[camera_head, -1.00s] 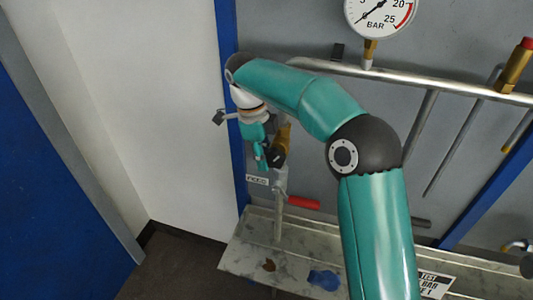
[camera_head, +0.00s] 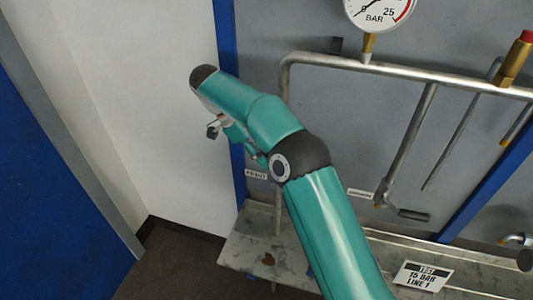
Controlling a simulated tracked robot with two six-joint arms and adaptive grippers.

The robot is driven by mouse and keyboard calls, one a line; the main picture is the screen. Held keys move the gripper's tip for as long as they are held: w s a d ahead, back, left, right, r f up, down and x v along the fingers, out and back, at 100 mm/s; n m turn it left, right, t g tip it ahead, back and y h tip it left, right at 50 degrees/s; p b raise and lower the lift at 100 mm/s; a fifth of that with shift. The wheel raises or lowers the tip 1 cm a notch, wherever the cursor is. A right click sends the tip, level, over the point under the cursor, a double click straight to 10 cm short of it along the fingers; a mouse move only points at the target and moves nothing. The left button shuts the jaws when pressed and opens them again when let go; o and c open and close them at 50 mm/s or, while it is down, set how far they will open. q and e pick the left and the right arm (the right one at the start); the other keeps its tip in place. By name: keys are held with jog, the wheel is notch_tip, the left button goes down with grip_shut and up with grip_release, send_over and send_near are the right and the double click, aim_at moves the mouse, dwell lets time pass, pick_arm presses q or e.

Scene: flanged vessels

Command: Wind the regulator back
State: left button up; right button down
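One teal arm enters from the bottom, right of centre, and reaches up and left; I take it as my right arm. My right gripper (camera_head: 234,142) is partly hidden under its forearm, near the blue post, with a dark tip showing on its left. Its opening is unclear, and I see nothing held. The regulator is not visible; the arm covers the area of the left downpipe. The round pressure gauge (camera_head: 379,8) at the top, marked BAR, is cut off; its needle points low on the scale. My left gripper is not in view.
A grey pipe (camera_head: 430,76) runs across the panel and bends down at left. A brass fitting with a red cap (camera_head: 516,58) stands at right. White wall and blue panel (camera_head: 45,200) at left.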

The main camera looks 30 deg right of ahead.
jog(key=shift+a+f, duration=0.1)
jog(key=shift+f, duration=0.15)
jog(key=c, duration=1.3)
grip_release()
jog(key=shift+o, duration=0.2)
